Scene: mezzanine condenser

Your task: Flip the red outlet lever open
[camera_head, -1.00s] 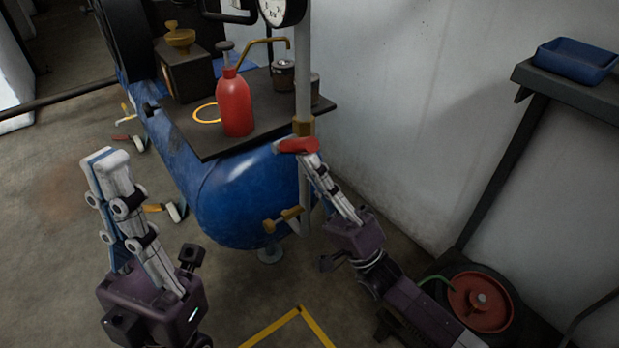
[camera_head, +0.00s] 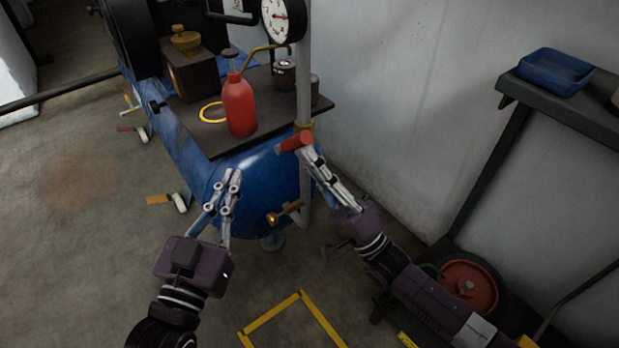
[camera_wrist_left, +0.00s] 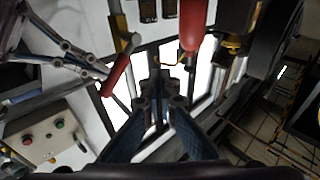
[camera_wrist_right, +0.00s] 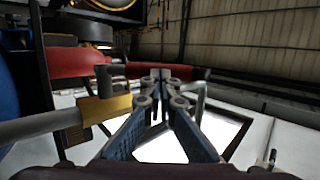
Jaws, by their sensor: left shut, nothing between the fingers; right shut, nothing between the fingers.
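The red outlet lever (camera_head: 295,141) sits on a brass valve (camera_head: 305,127) on the grey vertical pipe, at the right end of the blue tank. The lever also shows in the left wrist view (camera_wrist_left: 116,76) and in the right wrist view (camera_wrist_right: 75,62). My right gripper (camera_head: 306,154) is shut and empty, its tips right at the lever. In the right wrist view the tips (camera_wrist_right: 161,76) overlap the red bar; I cannot tell whether they touch it. My left gripper (camera_head: 231,175) is shut and empty, in front of the tank, left of and below the lever.
A red bottle (camera_head: 239,106) with a bent spout stands on the dark shelf over the tank (camera_head: 262,176). A smaller brass valve (camera_head: 285,213) is low on the pipe. A gauge (camera_head: 282,18) is above. The wall and a rack with a blue tray (camera_head: 553,71) are at right.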

